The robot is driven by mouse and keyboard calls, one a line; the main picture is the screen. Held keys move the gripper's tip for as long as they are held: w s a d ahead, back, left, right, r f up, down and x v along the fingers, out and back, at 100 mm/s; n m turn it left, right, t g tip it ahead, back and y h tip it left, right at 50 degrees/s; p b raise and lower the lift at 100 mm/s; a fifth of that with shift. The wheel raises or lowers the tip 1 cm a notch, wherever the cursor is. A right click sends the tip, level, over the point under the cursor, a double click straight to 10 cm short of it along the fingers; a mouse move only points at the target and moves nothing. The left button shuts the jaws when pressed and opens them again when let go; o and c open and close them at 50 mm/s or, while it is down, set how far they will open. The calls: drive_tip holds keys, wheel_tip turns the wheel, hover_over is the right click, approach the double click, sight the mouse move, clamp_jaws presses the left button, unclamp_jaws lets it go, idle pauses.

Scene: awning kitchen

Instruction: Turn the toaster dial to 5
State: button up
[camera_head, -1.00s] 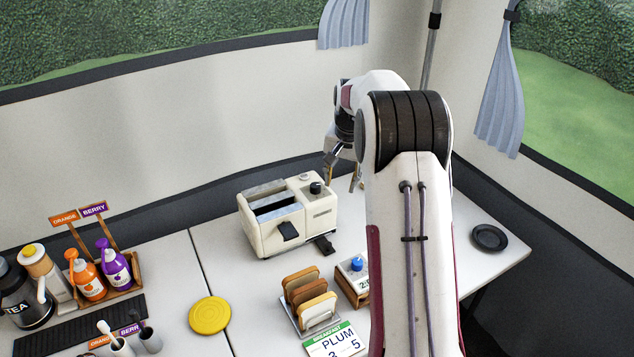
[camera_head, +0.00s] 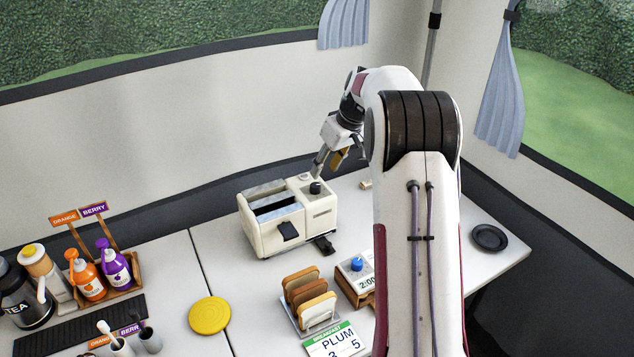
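The cream toaster (camera_head: 285,222) stands on the white table with its two slots on top and a dark lever on its front side. Its black dial (camera_head: 315,188) sits on top near the right end; its setting is too small to read. My gripper (camera_head: 322,172) is just above and behind the dial, pointing down and left. Its fingers are close to the dial, but I cannot tell whether they touch it or how far apart they are. A card (camera_head: 335,341) headed BREAKFAST reads PLUM, 3 and 5.
A toast rack (camera_head: 309,299) and a timer box with a blue knob (camera_head: 355,279) stand in front of the toaster. A yellow lid (camera_head: 210,315) lies to the left. Syrup bottles (camera_head: 114,266) stand farther left. A black dish (camera_head: 489,238) lies at right.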

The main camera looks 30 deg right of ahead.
sight(315, 185)
drive_tip(key=shift+a+n, duration=0.15)
drive_tip(key=shift+n, duration=1.05)
drive_tip(key=shift+w+f, duration=0.1)
drive_tip(key=shift+x, duration=3.7)
clamp_jaws()
